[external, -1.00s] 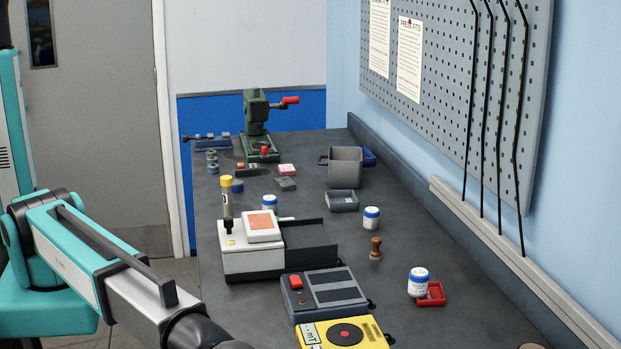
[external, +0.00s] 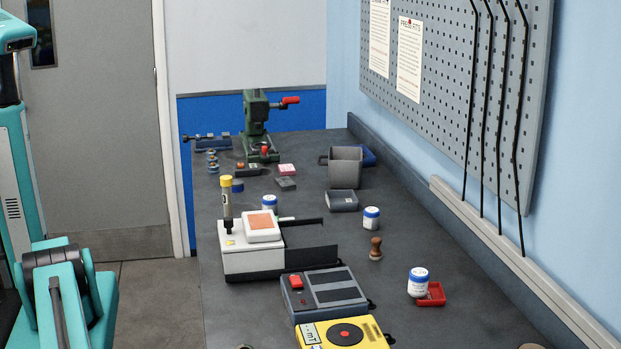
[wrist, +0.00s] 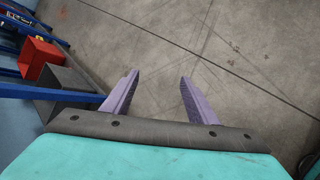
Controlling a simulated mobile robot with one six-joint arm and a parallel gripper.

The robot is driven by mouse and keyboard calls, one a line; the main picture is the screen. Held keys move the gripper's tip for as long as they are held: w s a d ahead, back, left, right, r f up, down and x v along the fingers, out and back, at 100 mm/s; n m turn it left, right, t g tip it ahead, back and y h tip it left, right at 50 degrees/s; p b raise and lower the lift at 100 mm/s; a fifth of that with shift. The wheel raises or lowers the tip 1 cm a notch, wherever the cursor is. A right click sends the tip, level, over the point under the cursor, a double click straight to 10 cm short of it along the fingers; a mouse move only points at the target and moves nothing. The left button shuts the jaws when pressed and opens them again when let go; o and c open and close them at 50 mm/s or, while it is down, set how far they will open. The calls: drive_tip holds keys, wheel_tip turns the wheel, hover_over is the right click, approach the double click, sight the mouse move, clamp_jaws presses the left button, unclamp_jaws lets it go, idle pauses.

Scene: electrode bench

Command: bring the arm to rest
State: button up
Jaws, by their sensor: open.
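My gripper (wrist: 158,80) shows in the wrist view with its two purple fingers apart and nothing between them. It points down over bare concrete floor (wrist: 190,40). The gripper is outside the external view. There, part of my teal arm shows at the lower left, beside the left edge of the dark bench (external: 215,305).
The bench holds a white device (external: 250,262), a grey box with a red button (external: 325,295), a yellow device (external: 345,333), a green press (external: 255,125) and several white jars. In the wrist view, a red bin (wrist: 40,57) and blue frame (wrist: 40,92) stand at the left.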

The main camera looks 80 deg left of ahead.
drive_tip(key=s+a+f+m+y+b, duration=0.1)
drive_tip(key=a+f, duration=0.2)
drive_tip(key=f, duration=0.3)
drive_tip(key=s+a+f+m+y+b, duration=0.1)
drive_tip(key=a+f+b, duration=0.1)
drive_tip(key=f, duration=0.4)
drive_tip(key=w+a+f+t+y+p, duration=0.1)
drive_tip(key=w+a+f+p, duration=0.15)
drive_tip(key=w+a, duration=0.6)
drive_tip(key=w+a+f+y+p, duration=0.1)
drive_tip(key=w+a+f, duration=0.3)
drive_tip(key=w+a, duration=0.5)
drive_tip(key=w+a+f+m+y+p, duration=0.1)
drive_tip(key=w+a+f, duration=0.1)
drive_tip(key=w+a, duration=0.5)
drive_tip(key=w+a+f+y+p, duration=0.1)
drive_tip(key=w+a+f, duration=0.15)
drive_tip(key=a, duration=0.75)
drive_tip(key=a+y+p, duration=0.1)
drive_tip(key=a+p, duration=0.3)
drive_tip(key=a, duration=1.7)
drive_tip(key=s+a+g+p, duration=0.1)
drive_tip(key=s+a, duration=0.4)
drive_tip(key=a, duration=0.3)
drive_tip(key=s+a+m+g+p, duration=0.1)
drive_tip(key=s+a, duration=0.3)
drive_tip(key=a, duration=0.5)
drive_tip(key=shift+s+a+r+g+y+p, duration=0.25)
drive_tip(key=shift+s+g+y+p, duration=0.15)
drive_tip(key=shift+g, duration=0.2)
